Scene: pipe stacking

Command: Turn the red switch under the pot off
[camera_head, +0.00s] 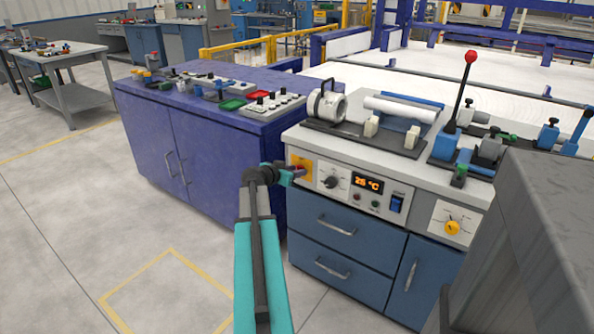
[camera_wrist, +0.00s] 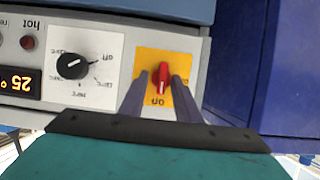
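The red switch (camera_wrist: 162,79) sits on a yellow plate (camera_wrist: 150,63) on the front panel. In the upside-down wrist view its handle stands along the picture's vertical, in line with an "on" label below it. The plate's yellow edge also shows in the head view (camera_head: 303,159), where my gripper (camera_head: 298,174) partly covers it. In the wrist view my gripper (camera_wrist: 161,84) is open, with one finger on each side of the switch. I cannot tell whether they touch it. A white round vessel with a dark handle (camera_head: 327,105) stands on the bench above the switch.
A black dial (camera_wrist: 72,66) and a lit temperature display (camera_head: 368,185) are beside the switch. A purple cabinet (camera_head: 200,150) stands to the left, blue drawers (camera_head: 340,225) lie below, and a grey block (camera_head: 545,230) is at the right. The floor in front is clear.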

